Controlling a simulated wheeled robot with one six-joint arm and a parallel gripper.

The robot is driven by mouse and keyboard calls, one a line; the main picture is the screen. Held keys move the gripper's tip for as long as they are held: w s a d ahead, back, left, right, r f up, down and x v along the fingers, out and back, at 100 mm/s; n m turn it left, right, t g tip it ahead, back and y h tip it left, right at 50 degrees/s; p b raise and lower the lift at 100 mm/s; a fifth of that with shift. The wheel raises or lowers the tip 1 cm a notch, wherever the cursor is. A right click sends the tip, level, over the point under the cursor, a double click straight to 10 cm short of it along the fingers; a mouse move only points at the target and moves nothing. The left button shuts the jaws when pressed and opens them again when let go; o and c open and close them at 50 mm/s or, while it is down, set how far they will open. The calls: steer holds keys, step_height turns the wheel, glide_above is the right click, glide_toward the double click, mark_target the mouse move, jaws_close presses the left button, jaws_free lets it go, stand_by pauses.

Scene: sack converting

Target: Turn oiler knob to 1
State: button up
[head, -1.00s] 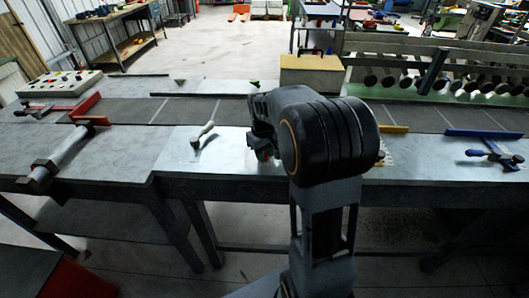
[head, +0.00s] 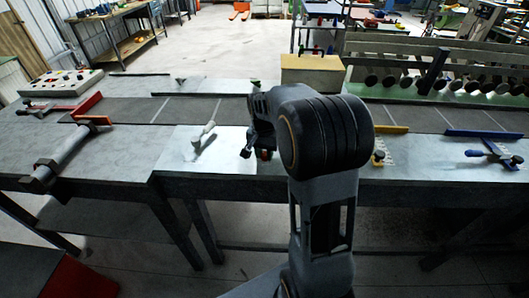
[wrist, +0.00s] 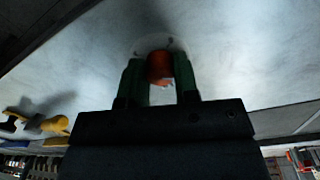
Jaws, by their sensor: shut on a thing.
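The oiler knob (wrist: 160,66) is a red-orange round knob on a pale round base plate, set in the light worktop. In the wrist view my gripper (wrist: 159,76) has its two green fingers on either side of the knob, shut on it. No number or pointer on the knob is readable.
A pale-handled lever (head: 203,139) stands on the panel to the left. A yellow-knobbed part (head: 379,157) and a blue lever (head: 487,151) are to the right. A grey bar clamp (head: 62,158) and a button box (head: 60,83) lie further left.

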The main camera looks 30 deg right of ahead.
mark_target(263, 153)
steer(key=shift+m, duration=1.7)
steer(key=o, duration=0.9)
steer(key=r, duration=1.3)
steer(key=shift+w+a+r, duration=0.1)
steer(key=shift+w+r, duration=0.15)
steer(key=shift+r, duration=0.15)
